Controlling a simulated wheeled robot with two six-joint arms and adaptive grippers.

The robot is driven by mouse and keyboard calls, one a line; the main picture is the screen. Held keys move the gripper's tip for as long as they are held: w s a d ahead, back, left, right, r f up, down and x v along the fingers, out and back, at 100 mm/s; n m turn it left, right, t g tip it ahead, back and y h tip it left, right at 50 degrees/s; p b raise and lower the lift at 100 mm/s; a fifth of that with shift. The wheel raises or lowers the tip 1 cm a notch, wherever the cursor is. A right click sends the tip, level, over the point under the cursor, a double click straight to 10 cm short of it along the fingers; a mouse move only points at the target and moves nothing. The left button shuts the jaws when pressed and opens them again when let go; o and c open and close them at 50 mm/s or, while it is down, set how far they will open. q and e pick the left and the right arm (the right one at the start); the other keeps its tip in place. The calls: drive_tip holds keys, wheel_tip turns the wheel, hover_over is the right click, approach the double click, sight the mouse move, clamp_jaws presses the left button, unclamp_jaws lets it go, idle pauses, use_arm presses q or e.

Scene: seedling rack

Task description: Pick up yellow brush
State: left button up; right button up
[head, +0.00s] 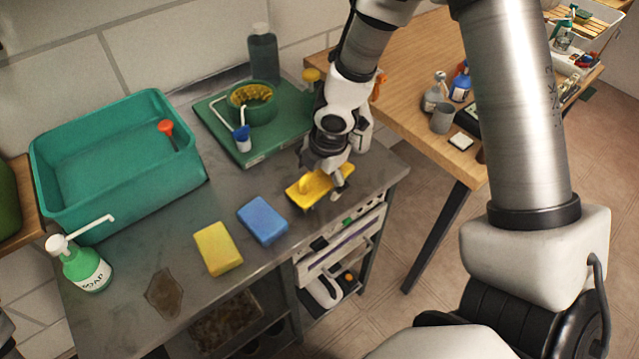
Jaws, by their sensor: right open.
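The yellow brush (308,199) lies on the metal counter near its front right edge. My right gripper (323,184) comes down over the brush from above, with its fingers at the brush's upper part. It is open, and it hides part of the brush. I cannot tell whether the fingers touch it. My left gripper is not in view.
A blue sponge (262,221) and a yellow sponge (218,249) lie left of the brush. A green mat (215,125) with a green pot (250,103) is behind. A teal basin (193,172) and a soap bottle (85,268) stand left. A wooden table (400,110) is at right.

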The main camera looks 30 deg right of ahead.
drive_tip(key=shift+w+f, duration=0.2)
drive_tip(key=shift+f, duration=0.35)
drive_tip(key=shift+s+r, duration=0.15)
drive_tip(key=shift+r, duration=0.05)
drive_tip(key=shift+c, duration=0.3)
drive_tip(key=shift+s, duration=0.1)
drive_tip(key=c, duration=0.5)
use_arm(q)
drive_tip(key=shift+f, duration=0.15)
use_arm(e)
drive_tip(key=c, duration=0.7)
drive_tip(key=shift+r, duration=0.15)
drive_tip(key=shift+c, duration=0.2)
